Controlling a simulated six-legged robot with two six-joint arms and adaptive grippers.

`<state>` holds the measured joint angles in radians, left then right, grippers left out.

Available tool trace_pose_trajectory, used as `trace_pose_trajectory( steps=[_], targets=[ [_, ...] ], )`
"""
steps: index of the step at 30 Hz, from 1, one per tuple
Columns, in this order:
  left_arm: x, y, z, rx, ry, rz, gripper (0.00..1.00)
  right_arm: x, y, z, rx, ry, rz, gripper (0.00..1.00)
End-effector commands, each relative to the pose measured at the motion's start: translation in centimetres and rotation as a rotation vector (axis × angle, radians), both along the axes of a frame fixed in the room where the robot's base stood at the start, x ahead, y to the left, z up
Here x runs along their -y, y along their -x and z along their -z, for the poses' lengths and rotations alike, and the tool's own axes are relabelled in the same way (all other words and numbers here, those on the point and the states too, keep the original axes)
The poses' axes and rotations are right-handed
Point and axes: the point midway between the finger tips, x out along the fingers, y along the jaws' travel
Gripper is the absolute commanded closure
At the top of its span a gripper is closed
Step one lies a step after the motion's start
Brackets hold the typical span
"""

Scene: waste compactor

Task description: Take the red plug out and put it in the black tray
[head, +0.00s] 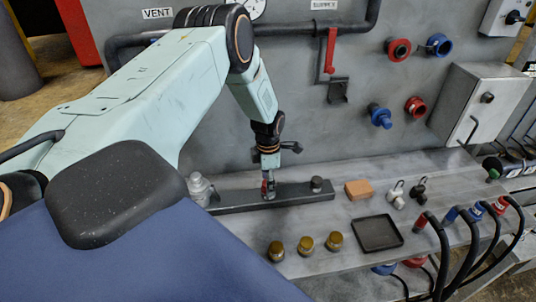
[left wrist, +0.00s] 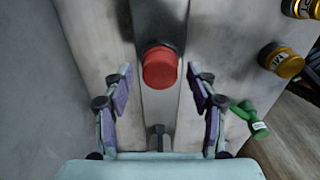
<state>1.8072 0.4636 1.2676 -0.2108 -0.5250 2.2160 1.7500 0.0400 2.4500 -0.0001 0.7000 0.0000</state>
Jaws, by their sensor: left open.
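The red plug (left wrist: 161,68) stands on the dark grey bar (left wrist: 156,105) in the left wrist view, with its round top toward the camera. In the head view only a little red shows at my left gripper (head: 268,188), which largely hides the plug. My left gripper is open, pointing down over the bar (head: 300,194). In the left wrist view its fingers are on either side of the plug, with visible gaps. The black tray (head: 377,233) lies flat and empty on the bench, right of the bar. My right gripper is not in view.
Several brass-capped jars (head: 306,245) stand along the bench's front edge. A dark knob (head: 316,184) is on the bar's right end. A tan block (head: 358,189) and small fittings (head: 397,195) lie behind the tray. Hoses (head: 455,235) rise at right. A clear bottle (head: 198,188) stands left.

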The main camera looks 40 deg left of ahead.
Motion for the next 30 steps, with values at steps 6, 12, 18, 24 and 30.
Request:
trace_pose_trajectory(
  steps=[6, 12, 18, 24, 30],
  targets=[
    [0.0, 0.0, 0.0, -0.001, 0.001, 0.11, 0.42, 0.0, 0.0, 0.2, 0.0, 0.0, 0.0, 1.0],
    [0.0, 0.0, 0.1, 0.0, 0.001, 0.307, 0.42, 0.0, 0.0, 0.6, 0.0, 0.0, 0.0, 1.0],
    [0.0, 0.0, 0.1, 0.0, 0.001, 0.505, 0.42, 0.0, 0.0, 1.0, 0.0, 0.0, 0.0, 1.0],
    [0.0, 0.0, 0.0, 0.0, 0.0, 0.591, 0.42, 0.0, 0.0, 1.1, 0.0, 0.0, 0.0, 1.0],
    [0.0, 0.0, 0.1, 0.001, 0.001, 0.818, 0.42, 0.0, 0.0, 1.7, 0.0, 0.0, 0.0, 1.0]
  ],
)
